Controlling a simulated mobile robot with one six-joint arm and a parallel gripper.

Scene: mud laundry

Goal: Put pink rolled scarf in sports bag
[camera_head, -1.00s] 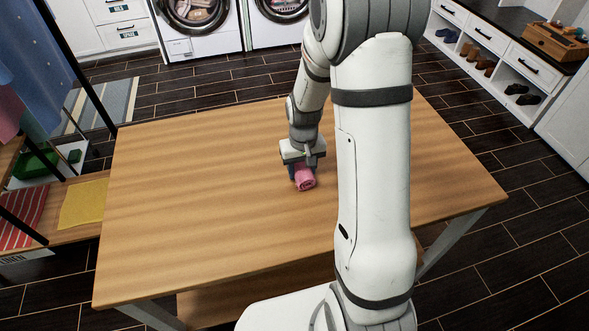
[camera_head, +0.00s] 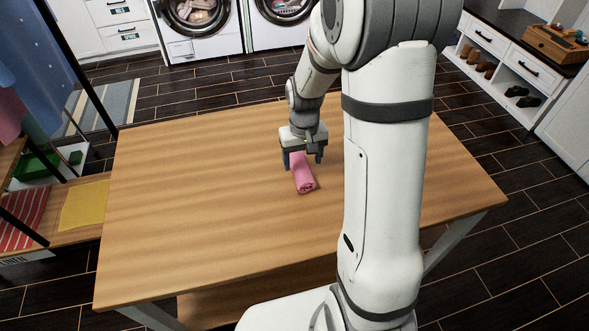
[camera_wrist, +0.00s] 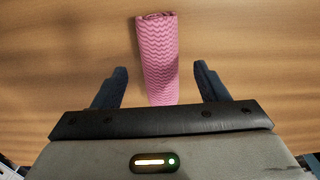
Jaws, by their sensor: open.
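The pink rolled scarf (camera_head: 304,176) lies on the wooden table (camera_head: 200,210), its rolled end facing the front. My gripper (camera_head: 304,160) is open just above and behind the scarf in the head view. In the wrist view the scarf (camera_wrist: 159,58) has a zigzag pattern and runs between the two spread dark fingers of my gripper (camera_wrist: 158,84), with a gap on each side. Its near end passes under the gripper body and is hidden there. I see no sports bag in either view.
The table is otherwise bare around the scarf. A rack with hanging clothes, a yellow cloth (camera_head: 84,205) and a red striped cloth (camera_head: 22,207) stands at the left. Washing machines (camera_head: 197,25) are at the back, and a shoe bench (camera_head: 500,62) is at the back right.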

